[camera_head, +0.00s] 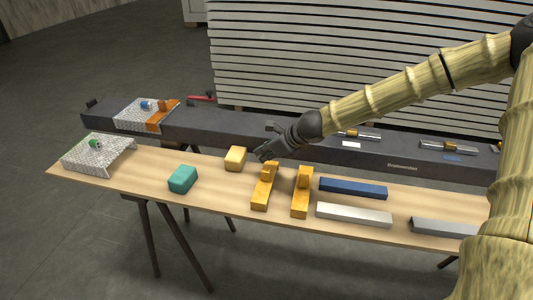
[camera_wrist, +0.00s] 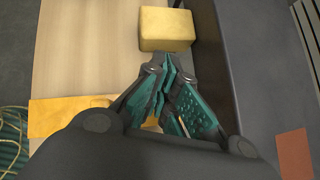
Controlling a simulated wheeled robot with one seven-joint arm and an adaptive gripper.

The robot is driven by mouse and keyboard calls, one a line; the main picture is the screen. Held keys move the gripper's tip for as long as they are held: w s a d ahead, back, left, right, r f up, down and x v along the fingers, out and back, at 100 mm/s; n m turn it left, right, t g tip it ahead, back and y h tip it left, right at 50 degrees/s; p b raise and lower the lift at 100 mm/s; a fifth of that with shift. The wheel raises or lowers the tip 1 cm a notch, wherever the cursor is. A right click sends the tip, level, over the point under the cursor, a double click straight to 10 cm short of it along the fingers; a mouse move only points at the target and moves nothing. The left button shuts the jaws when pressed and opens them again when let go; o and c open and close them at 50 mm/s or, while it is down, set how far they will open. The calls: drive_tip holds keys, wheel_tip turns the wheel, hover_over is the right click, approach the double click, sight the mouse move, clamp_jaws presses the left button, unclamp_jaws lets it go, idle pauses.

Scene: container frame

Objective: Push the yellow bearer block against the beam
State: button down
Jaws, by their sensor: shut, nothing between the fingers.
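The yellow bearer block (camera_head: 235,159) lies on the wooden table, on the side near the dark beam (camera_head: 215,134). In the wrist view the block (camera_wrist: 167,29) sits just ahead of my fingertips. Its right side is close to the beam's dark side face (camera_wrist: 208,60); whether they touch, I cannot tell. My gripper (camera_head: 264,154) is shut and empty, low over the table, right of the block and in front of the beam. It also shows in the wrist view (camera_wrist: 166,70), with a small gap between its fingertips and the block.
Two orange angled brackets (camera_head: 261,194) (camera_head: 301,199) stand close to my gripper. A teal block (camera_head: 183,179) lies left of them. Blue (camera_head: 352,188) and pale (camera_head: 354,215) bars lie at the right. A patterned cover piece (camera_head: 95,153) stands at the table's left end.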

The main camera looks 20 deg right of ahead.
sight(243, 161)
drive_tip(key=shift+b+x, duration=0.5)
drive_tip(key=shift+x, duration=2.55)
drive_tip(key=shift+w+a, duration=0.1)
drive_tip(key=shift+w+a, duration=0.45)
drive_tip(key=shift+w, duration=0.15)
